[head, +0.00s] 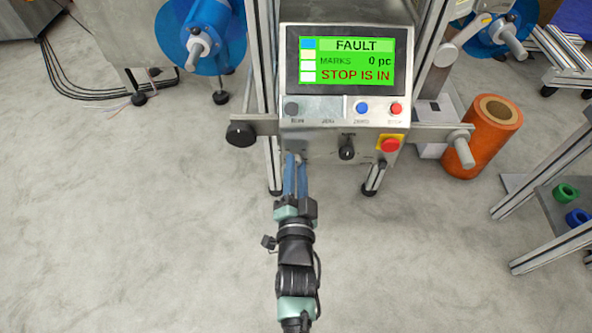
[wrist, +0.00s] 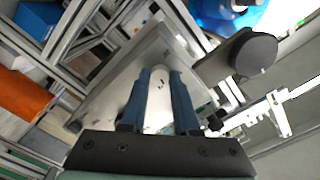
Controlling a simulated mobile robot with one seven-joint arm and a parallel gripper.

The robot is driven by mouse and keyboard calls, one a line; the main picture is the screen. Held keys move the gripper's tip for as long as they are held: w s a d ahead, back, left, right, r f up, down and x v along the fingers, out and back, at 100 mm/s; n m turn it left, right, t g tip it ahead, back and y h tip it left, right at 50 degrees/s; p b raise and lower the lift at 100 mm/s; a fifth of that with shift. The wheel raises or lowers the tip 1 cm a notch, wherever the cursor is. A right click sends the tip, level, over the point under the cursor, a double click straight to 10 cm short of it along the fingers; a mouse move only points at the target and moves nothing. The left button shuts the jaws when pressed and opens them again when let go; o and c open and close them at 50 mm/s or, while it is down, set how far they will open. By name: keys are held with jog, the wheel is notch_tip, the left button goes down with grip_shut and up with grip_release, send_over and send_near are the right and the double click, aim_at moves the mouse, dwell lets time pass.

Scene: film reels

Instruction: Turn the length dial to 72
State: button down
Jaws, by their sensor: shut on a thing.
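My gripper (head: 295,165) reaches up to the machine's control panel, at the lower left of its front. In the wrist view my gripper (wrist: 160,90) has its two blue fingers closed on either side of a pale, round-ended piece (wrist: 158,105), which appears to be the length dial. Its scale and setting cannot be read. In the head view the fingers hide it. The screen (head: 345,60) shows FAULT, MARKS 0 pc and STOP IS IN.
A black knob (head: 346,148) and a red stop button (head: 390,145) on yellow are right of my gripper. A large black knob (head: 240,133) sticks out at left. An orange roll (head: 482,138) stands at right. The floor in front is clear.

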jog(key=m+b, duration=0.1)
jog(key=m, duration=0.4)
jog(key=shift+f, duration=0.1)
jog(key=shift+b, duration=0.3)
dwell(0.4)
jog(key=c, duration=0.7)
grip_release()
jog(key=shift+o, duration=0.2)
jog(key=s+p, duration=0.4)
jog(key=s, duration=0.9)
jog(key=shift+p, duration=0.4)
